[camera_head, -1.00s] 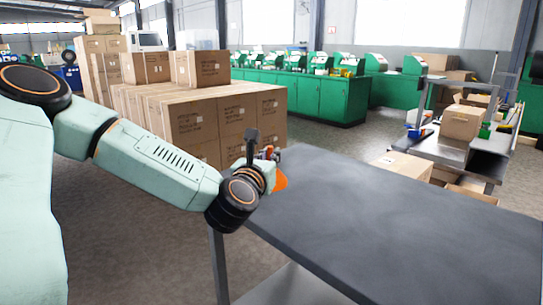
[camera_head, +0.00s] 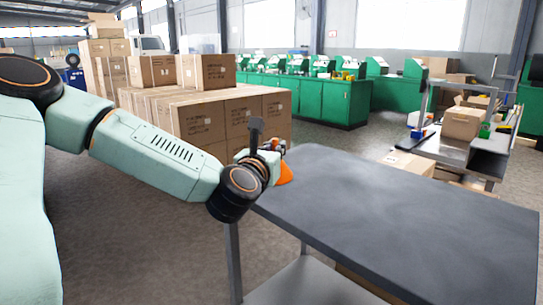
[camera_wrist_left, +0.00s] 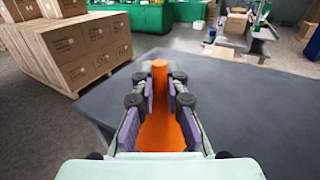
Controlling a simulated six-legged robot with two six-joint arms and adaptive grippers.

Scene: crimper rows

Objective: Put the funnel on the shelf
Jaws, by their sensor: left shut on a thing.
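The orange funnel (camera_wrist_left: 160,128) is held between the fingers of my left gripper (camera_wrist_left: 159,98) in the left wrist view. Its narrow stem points away from the wrist and its wide part lies nearer the palm. In the head view only an orange bit of the funnel (camera_head: 285,173) shows past my left gripper (camera_head: 272,155), which is over the far left end of the dark grey table (camera_head: 400,215). The gripper hides most of the funnel there. A lower shelf (camera_head: 310,285) shows under the table top. My right gripper is not in view.
The dark table top is bare. Stacked cardboard boxes (camera_head: 205,120) stand behind it at the left. Green cabinets with machines (camera_head: 335,100) line the back. A grey workbench (camera_head: 445,150) with a carton (camera_head: 461,123) stands at the back right.

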